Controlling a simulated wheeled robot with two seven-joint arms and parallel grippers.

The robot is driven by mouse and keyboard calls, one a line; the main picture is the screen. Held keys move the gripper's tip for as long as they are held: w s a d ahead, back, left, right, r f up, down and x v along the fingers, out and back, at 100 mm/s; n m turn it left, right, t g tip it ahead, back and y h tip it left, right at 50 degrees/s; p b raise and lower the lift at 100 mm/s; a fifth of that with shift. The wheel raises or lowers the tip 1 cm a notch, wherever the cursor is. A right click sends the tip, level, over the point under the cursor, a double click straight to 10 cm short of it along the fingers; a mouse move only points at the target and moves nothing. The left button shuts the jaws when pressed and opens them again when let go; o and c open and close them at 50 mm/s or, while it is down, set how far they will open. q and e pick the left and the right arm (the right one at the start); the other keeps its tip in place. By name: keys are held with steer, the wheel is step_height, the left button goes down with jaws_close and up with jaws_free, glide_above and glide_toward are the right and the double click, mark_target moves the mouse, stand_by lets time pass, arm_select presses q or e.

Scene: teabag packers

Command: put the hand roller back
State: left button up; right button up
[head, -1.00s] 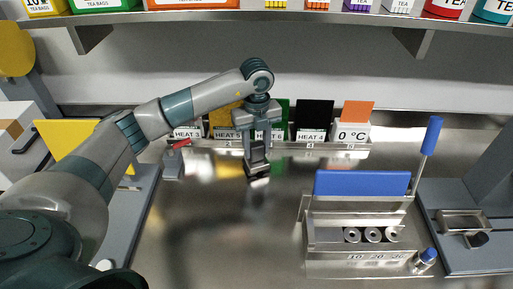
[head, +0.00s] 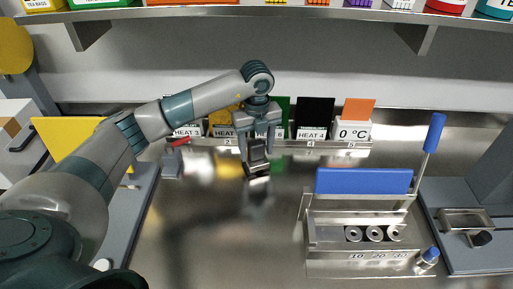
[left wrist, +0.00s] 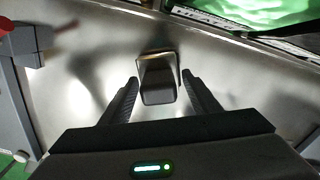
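A dark piece with a thin pale metal frame, seemingly the hand roller (head: 257,166), is at the back of the steel bench, in front of the label rack. My left gripper (head: 257,142) is directly above it, pointing down. In the left wrist view the dark piece (left wrist: 158,88) lies between the two spread fingers (left wrist: 160,98), with a gap on each side. The left gripper is open. The piece seems to stand on the bench, but its underside is hidden. My right gripper is not in view.
The label rack (head: 310,147) with coloured cards runs along the back. A steel holder (head: 325,233) with a blue panel (head: 362,181) and a blue-handled rod (head: 434,133) stands right. A small grey stand (head: 172,163) is left of the gripper. Bench between is clear.

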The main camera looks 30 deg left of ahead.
mark_target(257, 142)
arm_select(q)
steer(key=shift+s+r, duration=0.1)
steer(key=shift+r, duration=0.3)
steer(key=shift+r+p, duration=0.55)
steer(key=shift+p, duration=0.1)
step_height(257, 142, up, 6)
steer(key=b, duration=0.2)
steer(key=shift+f+b, duration=0.15)
steer(key=shift+b, duration=0.15)
steer(key=shift+r, duration=0.8)
